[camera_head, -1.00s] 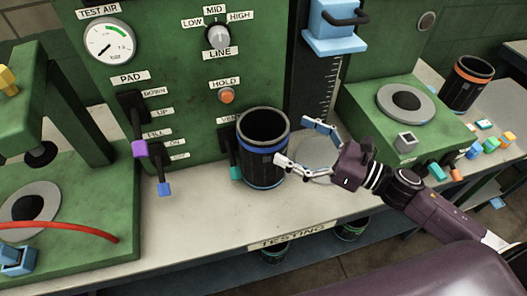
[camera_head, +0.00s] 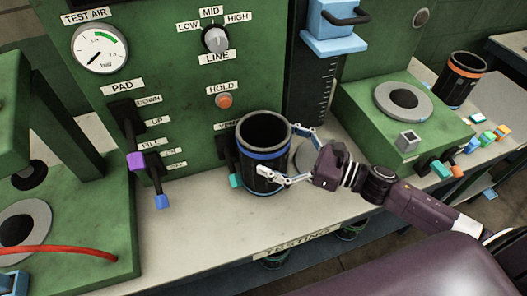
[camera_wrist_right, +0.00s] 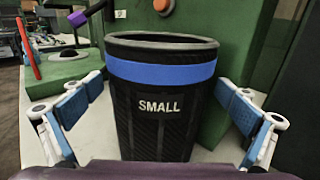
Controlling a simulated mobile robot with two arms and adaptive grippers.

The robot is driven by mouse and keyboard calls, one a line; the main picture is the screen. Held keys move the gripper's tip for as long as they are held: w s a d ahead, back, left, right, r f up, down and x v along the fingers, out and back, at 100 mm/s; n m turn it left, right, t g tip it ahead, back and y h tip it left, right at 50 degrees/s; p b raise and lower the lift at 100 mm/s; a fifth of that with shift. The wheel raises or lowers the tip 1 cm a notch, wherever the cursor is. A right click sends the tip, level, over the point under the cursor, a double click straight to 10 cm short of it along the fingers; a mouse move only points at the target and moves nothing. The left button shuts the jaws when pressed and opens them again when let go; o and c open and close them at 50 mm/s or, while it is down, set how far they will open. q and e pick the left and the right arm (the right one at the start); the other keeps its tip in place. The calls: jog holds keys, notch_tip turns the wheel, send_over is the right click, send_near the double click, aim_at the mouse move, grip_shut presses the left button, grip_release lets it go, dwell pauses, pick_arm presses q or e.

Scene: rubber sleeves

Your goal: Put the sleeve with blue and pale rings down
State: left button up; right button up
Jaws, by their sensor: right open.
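The black sleeve (camera_head: 263,160) with a blue ring near its top stands upright on the pale bench, in front of the green test panel. In the right wrist view the sleeve (camera_wrist_right: 160,125) shows a wide blue band, a grey rim and the word SMALL. A pale ring cannot be made out clearly. My right gripper (camera_head: 283,152) is open at the sleeve's right side, with one finger on its near side and one on its far side. In the wrist view the fingers flank it with visible gaps. My left gripper is not in view.
A round grey plate (camera_head: 316,154) lies on the bench behind my right gripper. A green block with a grey ring (camera_head: 404,101) stands to the right, with an orange-ringed sleeve (camera_head: 462,80) beyond it. Levers (camera_head: 136,161) jut from the panel left of the sleeve. The bench front (camera_head: 205,222) is clear.

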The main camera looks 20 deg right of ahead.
jog(key=p+x, duration=0.1)
jog(key=x, duration=0.2)
jog(key=shift+c, duration=0.4)
jog(key=shift+d, duration=0.1)
jog(key=c, duration=1.5)
jog(key=shift+r, duration=0.15)
jog(key=shift+c, duration=1.2)
